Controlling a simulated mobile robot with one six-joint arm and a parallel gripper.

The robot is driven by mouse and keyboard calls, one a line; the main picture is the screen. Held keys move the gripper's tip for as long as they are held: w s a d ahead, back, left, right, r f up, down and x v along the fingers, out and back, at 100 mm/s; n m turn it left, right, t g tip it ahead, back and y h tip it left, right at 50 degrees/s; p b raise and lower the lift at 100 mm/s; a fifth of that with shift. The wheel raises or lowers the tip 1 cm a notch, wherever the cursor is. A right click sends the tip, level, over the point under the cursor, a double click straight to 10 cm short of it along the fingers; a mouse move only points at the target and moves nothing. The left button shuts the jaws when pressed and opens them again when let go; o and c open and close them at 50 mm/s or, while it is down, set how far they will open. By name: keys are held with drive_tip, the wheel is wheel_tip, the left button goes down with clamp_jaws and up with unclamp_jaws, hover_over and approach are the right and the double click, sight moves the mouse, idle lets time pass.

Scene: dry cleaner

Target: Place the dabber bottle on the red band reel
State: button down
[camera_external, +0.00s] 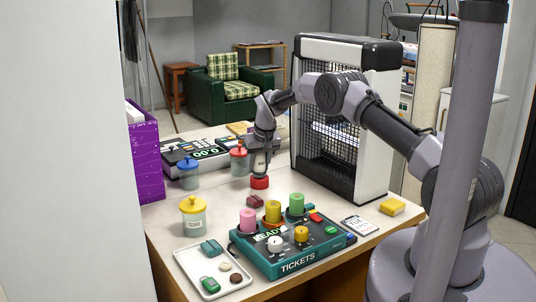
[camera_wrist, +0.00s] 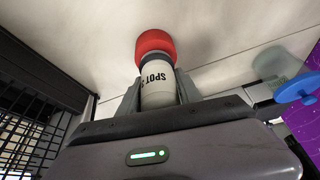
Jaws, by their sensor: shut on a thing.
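The dabber bottle (camera_wrist: 156,92), white with dark "SPOT" lettering, is between the fingers of my gripper (camera_wrist: 160,100) in the wrist view. My gripper (camera_external: 261,164) is shut on it and points down over the table in the external view, where little of the bottle shows. In the external view this red piece (camera_external: 259,182) is low at the table, right under my gripper. Whether the bottle rests on it I cannot tell.
A tall black-and-white grille cabinet (camera_external: 377,150) stands close on the right. Jars with blue (camera_external: 188,180), red (camera_external: 239,165) and yellow lids (camera_external: 194,220) stand left. A teal ticket machine (camera_external: 295,262) with coloured cylinders and a white tray (camera_external: 190,264) are in front.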

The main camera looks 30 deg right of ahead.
drive_tip(key=shift+f, duration=0.2)
drive_tip(key=shift+f, duration=0.2)
drive_tip(key=c, duration=0.8)
unclamp_jaws()
drive_tip(key=shift+r, duration=0.1)
